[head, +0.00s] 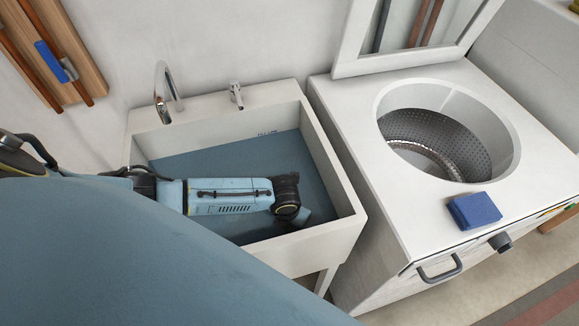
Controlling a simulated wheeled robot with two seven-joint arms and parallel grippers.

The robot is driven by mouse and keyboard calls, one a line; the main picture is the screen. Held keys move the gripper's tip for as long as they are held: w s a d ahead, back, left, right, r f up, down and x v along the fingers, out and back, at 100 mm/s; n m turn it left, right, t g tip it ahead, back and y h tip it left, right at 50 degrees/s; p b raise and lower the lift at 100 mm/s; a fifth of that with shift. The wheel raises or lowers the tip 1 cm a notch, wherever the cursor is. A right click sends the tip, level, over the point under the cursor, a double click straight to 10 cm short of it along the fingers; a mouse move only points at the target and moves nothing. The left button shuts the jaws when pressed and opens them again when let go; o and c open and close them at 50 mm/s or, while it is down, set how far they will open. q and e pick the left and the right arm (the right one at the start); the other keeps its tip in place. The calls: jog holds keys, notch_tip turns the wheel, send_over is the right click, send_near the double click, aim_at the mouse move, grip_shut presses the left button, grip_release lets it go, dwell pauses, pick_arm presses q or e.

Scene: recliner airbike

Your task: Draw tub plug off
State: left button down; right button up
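The tub (337,206) is a white square basin against the wall, filled with flat, opaque-looking blue water (215,157). No plug shows; the tub's floor is hidden under the water. My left arm reaches in from the left over the tub, and its dark wrist joint is low over the water near the right front. Whatever lies beyond that joint, including the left gripper's fingers, is hidden. My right gripper is not in view.
A chrome gooseneck faucet (161,90) and a small tap (236,95) stand at the tub's back. To the right is a white washing machine (345,100) with its lid (347,48) raised. A blue block (474,210) lies on its top. A wooden rack (88,75) hangs at upper left.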

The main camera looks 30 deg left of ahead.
pick_arm(q)
jog(key=shift+r+p, duration=0.45)
jog(key=shift+p, duration=0.05)
dwell(0.5)
jog(key=shift+r+p, duration=1.05)
jog(key=shift+p, duration=0.05)
